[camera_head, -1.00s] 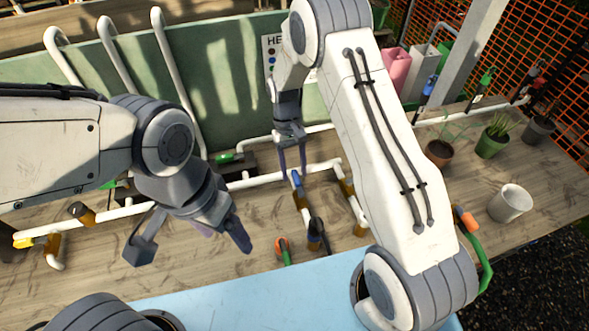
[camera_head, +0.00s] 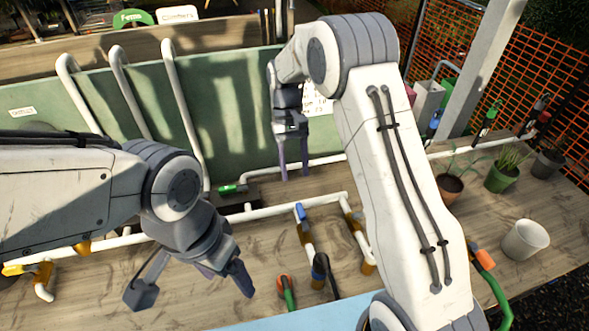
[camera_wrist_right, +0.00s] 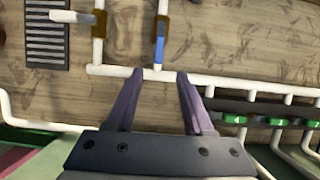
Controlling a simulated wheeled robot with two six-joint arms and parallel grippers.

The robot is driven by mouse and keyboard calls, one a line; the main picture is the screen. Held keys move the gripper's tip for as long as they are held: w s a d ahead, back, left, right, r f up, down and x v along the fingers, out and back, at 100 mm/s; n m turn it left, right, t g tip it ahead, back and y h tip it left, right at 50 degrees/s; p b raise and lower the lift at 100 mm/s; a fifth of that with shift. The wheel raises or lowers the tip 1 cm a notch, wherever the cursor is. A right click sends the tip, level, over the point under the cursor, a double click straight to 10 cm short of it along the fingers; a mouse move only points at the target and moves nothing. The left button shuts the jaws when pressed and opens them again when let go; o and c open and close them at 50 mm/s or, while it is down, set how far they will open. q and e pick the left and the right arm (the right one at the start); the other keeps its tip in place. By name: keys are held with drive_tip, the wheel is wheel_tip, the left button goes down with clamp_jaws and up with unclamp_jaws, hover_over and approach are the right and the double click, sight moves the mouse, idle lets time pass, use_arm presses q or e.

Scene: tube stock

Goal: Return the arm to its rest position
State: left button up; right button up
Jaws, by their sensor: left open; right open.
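My right gripper (camera_head: 293,160) hangs with its fingers pointing down, above the back part of the wooden bench (camera_head: 265,243). It is open and empty. In the right wrist view its two purple fingers (camera_wrist_right: 158,100) stand apart, with a white pipe and a blue-handled valve (camera_wrist_right: 160,45) beyond them. My left gripper (camera_head: 195,290) is at the lower left over the bench. It is open, with no object seen between its fingers.
White pipework (camera_head: 270,211) with fittings runs along the bench. Upright white pipes (camera_head: 183,100) stand against the green back panel. A white mug (camera_head: 525,240) and potted plants (camera_head: 503,173) stand at the right. Green-handled valves (camera_wrist_right: 235,119) show in the wrist view.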

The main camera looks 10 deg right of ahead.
drive_tip(key=shift+w+r, duration=0.1)
drive_tip(key=shift+r, duration=0.05)
idle(0.3)
drive_tip(key=s+a+r+n+t, duration=0.2)
drive_tip(key=s+a+r+n, duration=0.1)
drive_tip(key=s+a+r, duration=0.55)
drive_tip(key=s+f+n+t+y+b, duration=0.1)
drive_tip(key=s+f+n+t, duration=0.1)
drive_tip(key=s, duration=1.7)
drive_tip(key=shift+s+d+n, duration=0.3)
drive_tip(key=shift+d+n, duration=0.15)
drive_tip(key=shift+n, duration=0.45)
